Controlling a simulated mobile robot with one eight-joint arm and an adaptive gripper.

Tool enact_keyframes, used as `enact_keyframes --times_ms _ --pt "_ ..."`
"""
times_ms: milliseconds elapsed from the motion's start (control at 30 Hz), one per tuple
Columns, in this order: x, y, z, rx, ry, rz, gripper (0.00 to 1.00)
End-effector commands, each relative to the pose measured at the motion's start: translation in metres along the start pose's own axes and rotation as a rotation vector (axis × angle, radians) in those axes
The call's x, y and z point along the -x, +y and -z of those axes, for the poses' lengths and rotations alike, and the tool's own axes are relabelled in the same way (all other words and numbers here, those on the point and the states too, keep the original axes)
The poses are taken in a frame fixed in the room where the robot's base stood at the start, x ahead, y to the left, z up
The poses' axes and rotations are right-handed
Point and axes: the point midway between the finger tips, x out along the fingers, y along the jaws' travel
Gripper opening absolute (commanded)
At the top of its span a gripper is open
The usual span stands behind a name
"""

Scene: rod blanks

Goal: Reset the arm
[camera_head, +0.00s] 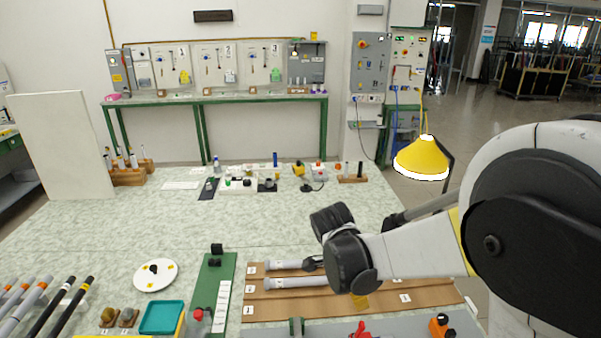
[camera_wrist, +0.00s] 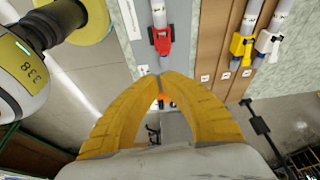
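My gripper (camera_wrist: 162,77) shows in the wrist view as two curved yellow fingers whose tips come together. No object shows held between them. In the head view my arm reaches in from the right over the front of the table, and its bulky wrist hides most of the gripper. Two grey rods (camera_head: 295,283) lie on a brown grooved board (camera_head: 250,312) beside and partly behind the wrist. In the wrist view a rod in a red clamp (camera_wrist: 161,39) lies just beyond the fingertips. Rods with a yellow clamp (camera_wrist: 242,45) and a white clamp (camera_wrist: 266,44) lie to the right.
A white plate (camera_head: 155,276), teal tray (camera_head: 162,318) and green board (camera_head: 213,290) lie nearby. A yellow lamp (camera_head: 422,158) stands behind my arm. The middle of the table is mostly clear.

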Motion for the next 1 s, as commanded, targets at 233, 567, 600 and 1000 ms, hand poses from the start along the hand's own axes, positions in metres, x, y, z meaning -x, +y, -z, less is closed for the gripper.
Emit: enact_keyframes --times_ms 233,567,600,1000 --pt "0.046 0.036 0.023 0.402 -0.069 0.177 0.00" --pt "0.085 0.103 0.035 1.021 0.035 0.521 0.00" --pt "0.087 0.110 0.035 1.081 0.062 0.556 0.00" --pt "0.091 0.136 0.033 1.346 0.236 0.692 0.32"
